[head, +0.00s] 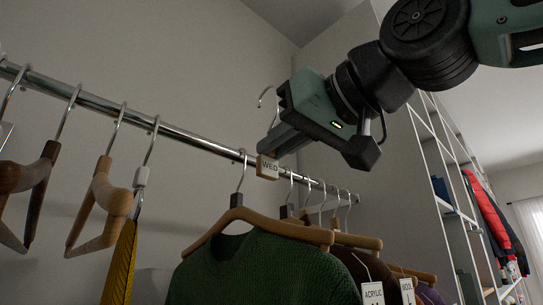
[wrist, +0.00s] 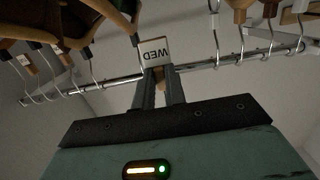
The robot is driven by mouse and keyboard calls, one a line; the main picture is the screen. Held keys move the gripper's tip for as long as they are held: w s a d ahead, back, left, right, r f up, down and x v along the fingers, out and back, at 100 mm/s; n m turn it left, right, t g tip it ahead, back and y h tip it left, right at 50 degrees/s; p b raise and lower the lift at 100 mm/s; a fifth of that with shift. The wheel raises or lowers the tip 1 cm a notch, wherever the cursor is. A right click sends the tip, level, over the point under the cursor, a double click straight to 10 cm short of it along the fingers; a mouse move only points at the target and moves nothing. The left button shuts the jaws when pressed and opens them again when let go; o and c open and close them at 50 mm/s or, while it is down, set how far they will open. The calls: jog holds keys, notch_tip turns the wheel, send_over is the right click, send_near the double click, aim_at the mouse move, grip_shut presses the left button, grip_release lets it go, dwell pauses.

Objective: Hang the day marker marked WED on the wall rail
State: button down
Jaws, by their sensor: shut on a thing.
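The WED marker (head: 268,168) is a small block with a white face and wooden edge. It hangs below my gripper's fingertips (head: 270,146), which are shut on its upper part. A curved metal hook (head: 265,94) rises above the fingers and looks like the marker's own hook; its stem is partly hidden by the gripper. The chrome wall rail (head: 180,133) runs behind the marker. The hook's opening shows above the rail line; I cannot tell its depth from the rail. In the wrist view the marker (wrist: 155,52) appears upside down beyond my fingertips (wrist: 160,72), overlapping the rail (wrist: 200,66).
A green sweater (head: 260,270) on a wooden hanger is just below the marker, with several more garments to its right. Empty wooden hangers (head: 103,205) and a yellow tie (head: 120,265) hang at left. Cubby shelving (head: 445,170) stands at right.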

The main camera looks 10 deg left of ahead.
jog(key=shift+s+a+r, duration=0.1)
jog(key=shift+s+a, duration=0.05)
jog(key=shift+s, duration=0.15)
jog(key=shift+f+b, duration=0.25)
jog(key=shift+b, duration=0.1)
jog(key=p+x, duration=0.3)
jog(key=x, duration=1.3)
jog(key=shift+f, duration=0.3)
dwell(0.6)
dwell(0.4)
jog(key=c, duration=1.4)
grip_release()
